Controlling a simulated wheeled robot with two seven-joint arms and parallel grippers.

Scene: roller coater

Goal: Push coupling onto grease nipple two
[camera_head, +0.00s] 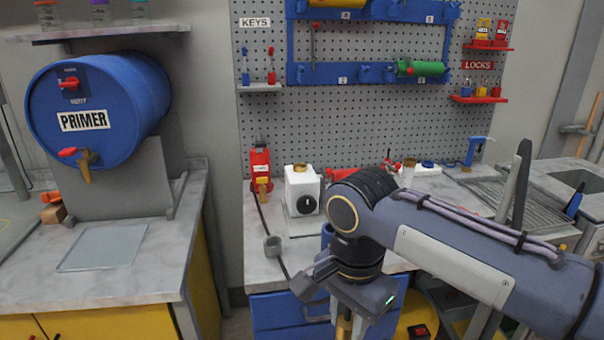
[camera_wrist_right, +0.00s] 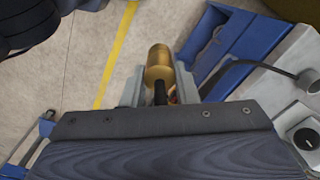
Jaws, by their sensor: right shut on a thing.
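My right gripper (camera_head: 343,312) hangs at the front edge of the workbench in the head view, low in the picture. In the right wrist view its two grey fingers (camera_wrist_right: 158,82) are closed around a brass coupling (camera_wrist_right: 158,62) with a black stem behind it. Part of the brass coupling (camera_head: 343,329) also shows below the gripper in the head view. I cannot make out grease nipple two in either view. My left gripper is not in view.
A white box (camera_head: 302,190) stands on the bench. Blue drawers (camera_head: 275,312) lie below. A blue primer drum (camera_head: 98,108) stands left.

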